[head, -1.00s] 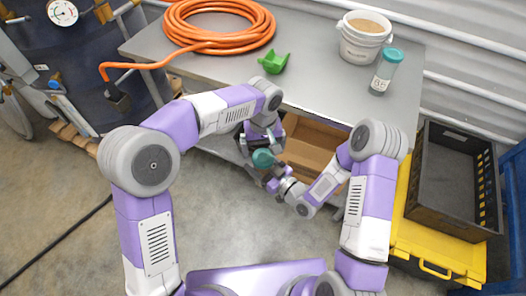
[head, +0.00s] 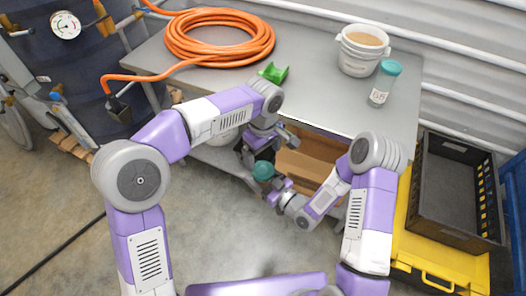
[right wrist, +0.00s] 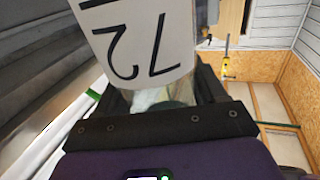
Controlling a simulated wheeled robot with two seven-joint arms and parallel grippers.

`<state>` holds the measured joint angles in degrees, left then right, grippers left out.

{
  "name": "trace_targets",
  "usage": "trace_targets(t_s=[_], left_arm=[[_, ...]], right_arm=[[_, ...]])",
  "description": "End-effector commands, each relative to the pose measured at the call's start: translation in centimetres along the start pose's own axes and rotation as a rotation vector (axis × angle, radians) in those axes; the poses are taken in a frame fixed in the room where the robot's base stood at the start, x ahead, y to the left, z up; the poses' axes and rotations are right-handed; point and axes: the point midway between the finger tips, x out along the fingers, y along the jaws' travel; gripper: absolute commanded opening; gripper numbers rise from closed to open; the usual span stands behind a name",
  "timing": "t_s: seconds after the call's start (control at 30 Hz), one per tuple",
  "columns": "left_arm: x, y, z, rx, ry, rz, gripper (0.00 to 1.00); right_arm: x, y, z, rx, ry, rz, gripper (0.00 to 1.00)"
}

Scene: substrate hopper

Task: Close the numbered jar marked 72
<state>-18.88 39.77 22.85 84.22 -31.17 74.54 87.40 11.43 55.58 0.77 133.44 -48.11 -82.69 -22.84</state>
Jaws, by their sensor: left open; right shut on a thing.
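The jar marked 72 (right wrist: 140,45) fills the top of the right wrist view, its white label upside down in the picture. It is clear around the label. My right gripper (head: 273,184) is shut on it. In the head view a round teal lid (head: 263,171) shows at the tip of my right gripper; the jar body there is hidden. I cannot tell whether the lid sits fully on the jar. My left gripper (head: 256,155) is open, just above the lid in the picture and very close to it; I cannot tell whether they touch.
On the grey table (head: 310,95) are an orange hose coil (head: 218,53), a green scoop (head: 273,73), a white bucket (head: 362,50) and another teal-lidded jar (head: 384,84). A cardboard box (head: 309,160) lies below the edge. A dark crate (head: 455,190) and yellow case (head: 425,262) stand right.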

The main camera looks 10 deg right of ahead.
Motion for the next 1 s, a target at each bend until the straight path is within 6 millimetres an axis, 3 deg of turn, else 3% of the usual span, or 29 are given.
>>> trace_targets(t_s=[0.37, 0.7, 1.0], left_arm=[[0.7, 0.0, 0.0, 0.002, 0.0, 0.0, 0.94], [5.8, -0.1, 0.0, 0.003, -0.002, -0.003, 0.94], [8.0, 0.0, 0.0, 0.002, -0.001, 0.0, 0.94]], right_arm=[[0.0, 0.0, -0.1, 0.0, 0.002, 0.0, 0.0], [0.0, 0.0, -0.1, 0.0, 0.002, 0.0, 0.0], [0.0, 0.0, -0.1, -0.001, 0.002, 0.0, 0.0]])
